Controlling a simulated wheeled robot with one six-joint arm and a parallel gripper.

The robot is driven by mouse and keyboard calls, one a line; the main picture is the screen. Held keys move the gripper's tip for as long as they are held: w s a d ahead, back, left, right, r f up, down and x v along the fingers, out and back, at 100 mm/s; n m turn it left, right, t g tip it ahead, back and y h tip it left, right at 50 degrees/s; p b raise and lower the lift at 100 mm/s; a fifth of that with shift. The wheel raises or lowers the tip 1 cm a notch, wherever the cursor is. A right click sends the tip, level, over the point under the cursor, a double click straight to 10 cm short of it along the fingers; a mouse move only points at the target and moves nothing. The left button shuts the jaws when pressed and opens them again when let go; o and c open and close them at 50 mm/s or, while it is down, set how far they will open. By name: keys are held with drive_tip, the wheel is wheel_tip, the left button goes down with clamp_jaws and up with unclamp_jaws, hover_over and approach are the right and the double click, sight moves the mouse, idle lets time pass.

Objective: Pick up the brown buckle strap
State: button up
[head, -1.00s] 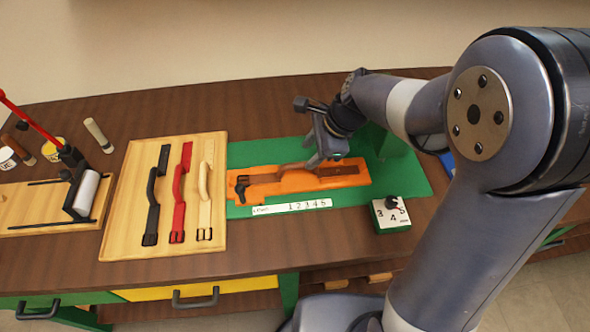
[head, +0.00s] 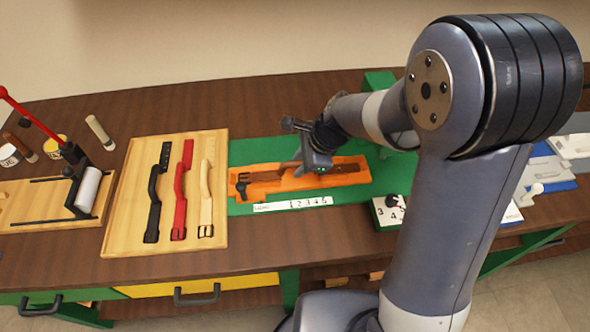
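The brown buckle strap (head: 265,175) lies lengthwise along an orange holder (head: 274,189) on the green mat (head: 405,183). Its dark buckle end (head: 242,184) is at the left. My gripper (head: 316,168) is over the middle of the strap, pointing down, and hides part of it. Its fingertips are too small and covered to show whether they are open or touching the strap.
A wooden board (head: 123,222) at left holds a black strap (head: 153,205), a red strap (head: 180,190) and a cream strap (head: 206,190). A numbered white strip (head: 275,207) lies in front of the holder. A dial box (head: 386,213) stands at right, partly behind my arm.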

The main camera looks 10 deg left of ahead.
clamp_jaws()
